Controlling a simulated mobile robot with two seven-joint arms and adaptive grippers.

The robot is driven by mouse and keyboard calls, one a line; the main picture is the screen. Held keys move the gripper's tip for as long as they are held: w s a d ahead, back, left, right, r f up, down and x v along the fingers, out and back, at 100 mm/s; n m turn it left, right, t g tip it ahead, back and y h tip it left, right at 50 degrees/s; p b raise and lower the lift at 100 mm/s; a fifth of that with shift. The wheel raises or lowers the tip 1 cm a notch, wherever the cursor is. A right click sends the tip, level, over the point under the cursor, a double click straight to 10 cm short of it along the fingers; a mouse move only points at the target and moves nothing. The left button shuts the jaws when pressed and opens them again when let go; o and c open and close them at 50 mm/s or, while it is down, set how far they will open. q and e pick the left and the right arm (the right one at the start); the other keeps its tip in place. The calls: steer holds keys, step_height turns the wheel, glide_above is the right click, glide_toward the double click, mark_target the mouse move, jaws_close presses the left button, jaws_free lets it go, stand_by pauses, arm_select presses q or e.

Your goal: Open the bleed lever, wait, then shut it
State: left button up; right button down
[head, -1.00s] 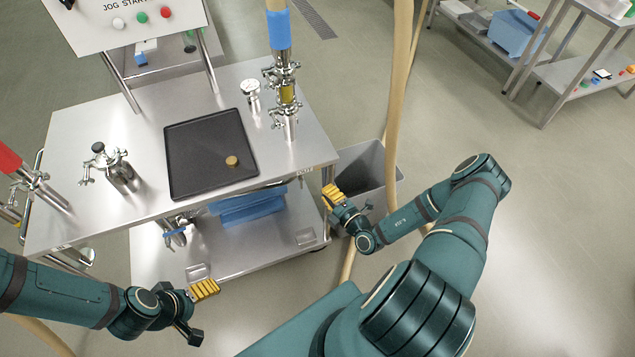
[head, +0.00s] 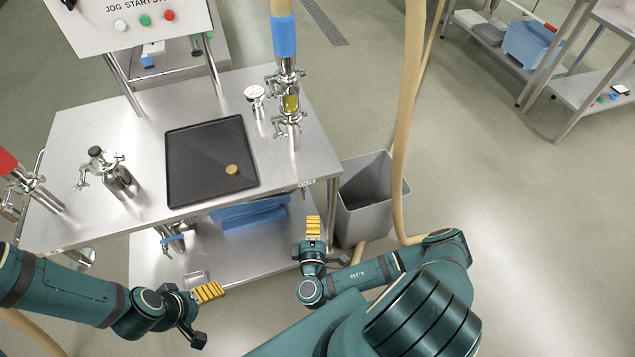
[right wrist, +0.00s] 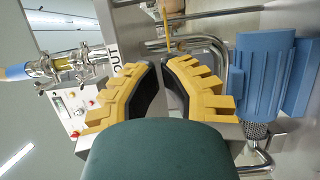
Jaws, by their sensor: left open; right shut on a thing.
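A thin yellow bar, which looks like the bleed lever (right wrist: 167,22), shows just beyond the right fingertips in the right wrist view, by steel pipework under the table edge. My right gripper (head: 313,220) is below the table's front right corner. In the right wrist view its yellow-padded fingers (right wrist: 161,64) are drawn close together on the lever, though the contact is too small to see clearly. The lever is too small to make out in the head view. My left gripper (head: 222,291) is open and empty in front of the lower shelf at left.
The steel table (head: 80,135) carries a black tray (head: 195,165) with a brass piece, a capped steel vessel (head: 120,180) and a clamped pipe stack (head: 290,105). A grey bin (head: 370,210) and a tan hose (head: 405,130) stand right of my right gripper.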

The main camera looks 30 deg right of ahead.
arm_select(q)
steer(key=f+b, duration=0.2)
steer(key=f, duration=0.1)
steer(key=shift+w+b, duration=0.25)
steer(key=shift+b, duration=0.15)
arm_select(e)
steer(key=x, duration=1.3)
steer(key=shift+w+d, duration=0.25)
arm_select(q)
steer(key=shift+r, duration=0.15)
arm_select(e)
steer(key=shift+f, duration=0.1)
